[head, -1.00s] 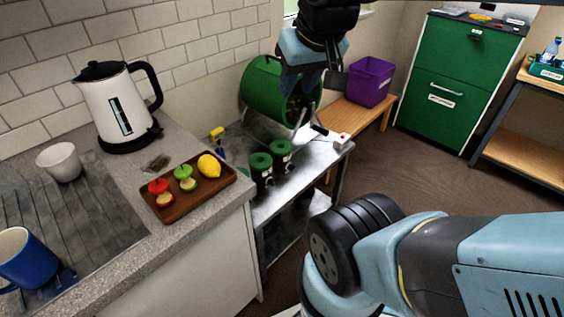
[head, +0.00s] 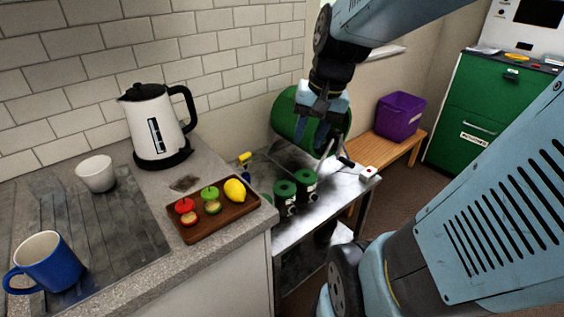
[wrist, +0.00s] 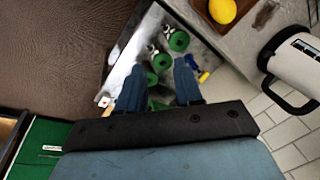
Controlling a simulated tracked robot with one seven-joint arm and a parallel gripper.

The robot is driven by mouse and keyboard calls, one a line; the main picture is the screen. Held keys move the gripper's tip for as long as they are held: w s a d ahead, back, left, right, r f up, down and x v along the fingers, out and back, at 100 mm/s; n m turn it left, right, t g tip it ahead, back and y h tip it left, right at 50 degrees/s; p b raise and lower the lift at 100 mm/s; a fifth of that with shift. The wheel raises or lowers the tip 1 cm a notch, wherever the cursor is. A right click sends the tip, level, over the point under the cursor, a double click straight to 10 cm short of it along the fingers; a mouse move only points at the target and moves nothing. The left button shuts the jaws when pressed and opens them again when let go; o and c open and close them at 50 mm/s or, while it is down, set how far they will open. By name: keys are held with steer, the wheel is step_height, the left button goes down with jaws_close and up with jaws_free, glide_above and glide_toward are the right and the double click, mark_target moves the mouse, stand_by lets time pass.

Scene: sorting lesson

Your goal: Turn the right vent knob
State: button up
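A green drum (head: 286,122) lies on a metal bench against the wall. Two dark jars with round green tops, a left one (head: 285,188) and a right one (head: 306,178), stand in front of it; both green tops also show in the wrist view, one (wrist: 179,41) above the other (wrist: 162,61). No part is clearly readable as the right vent knob. My gripper (head: 322,108) hangs pointing down in front of the drum and hides part of its end. In the wrist view my gripper (wrist: 159,66) has its fingers apart with nothing held; green parts show beyond and between them.
The metal bench (head: 340,190) has a small white block (head: 368,173) at its right end. A counter at left holds a kettle (head: 157,125), cups and a wooden tray (head: 200,233) with fruit. A purple bin (head: 398,116) sits on a wooden bench behind. My arm covers the right side.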

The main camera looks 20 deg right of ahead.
steer(key=w+d+f+m+y, duration=0.3)
steer(key=f+m, duration=0.2)
steer(key=f, duration=0.2)
steer(key=w+d+f+m+y, duration=0.3)
steer(key=d+f+m+y, duration=0.1)
steer(key=f+m, duration=0.25)
steer(key=w+d+f+m+y, duration=0.3)
steer(key=f+m, duration=0.2)
steer(key=f, duration=0.3)
steer(key=d+f+m+t, duration=0.7)
steer(key=f+m+t, duration=0.1)
steer(key=f+m, duration=0.35)
steer(key=m+t+h, duration=0.6)
steer(key=m+t, duration=0.1)
steer(key=m, duration=0.5)
glide_toward(317, 199)
steer(key=x, duration=0.8)
steer(key=shift+w+d+f, duration=0.15)
steer(key=shift+f, duration=0.05)
steer(key=shift+c, duration=0.5)
